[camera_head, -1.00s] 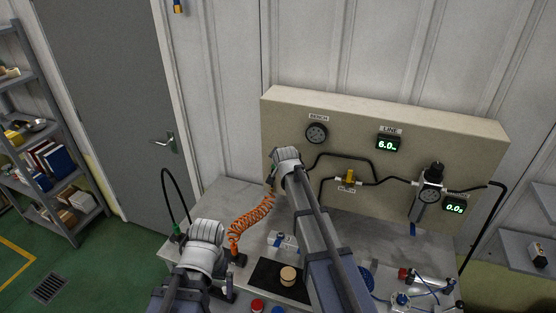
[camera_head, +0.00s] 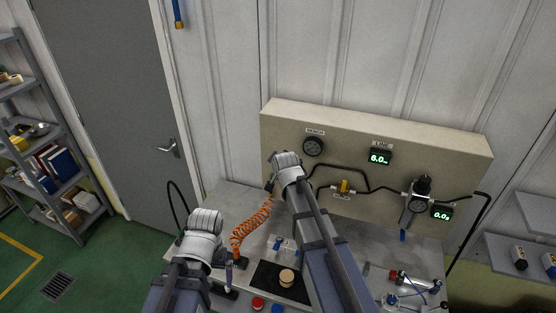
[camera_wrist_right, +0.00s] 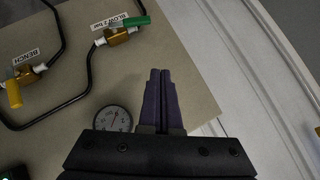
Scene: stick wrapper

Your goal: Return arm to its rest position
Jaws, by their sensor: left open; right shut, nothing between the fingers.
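My left gripper (camera_head: 230,278) is open low over the front left of the bench, with its dark fingers apart and nothing seen between them. My right arm reaches up the middle of the head view to the panel's left end, where its wrist hides most of the gripper. In the right wrist view my right gripper (camera_wrist_right: 161,75) is shut and empty. Its fingertips point at the beige panel (camera_wrist_right: 190,75), near its edge. A round gauge (camera_wrist_right: 113,118) and a green-handled valve (camera_wrist_right: 122,32) lie left of the fingers.
The grey bench (camera_head: 345,240) holds an orange coiled hose (camera_head: 250,226), a dark mat (camera_head: 266,283) with a round tan piece (camera_head: 286,278), and a cylinder with tubing (camera_head: 415,283). Black pipes cross the panel. Shelves (camera_head: 40,150) and a door (camera_head: 110,100) stand left.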

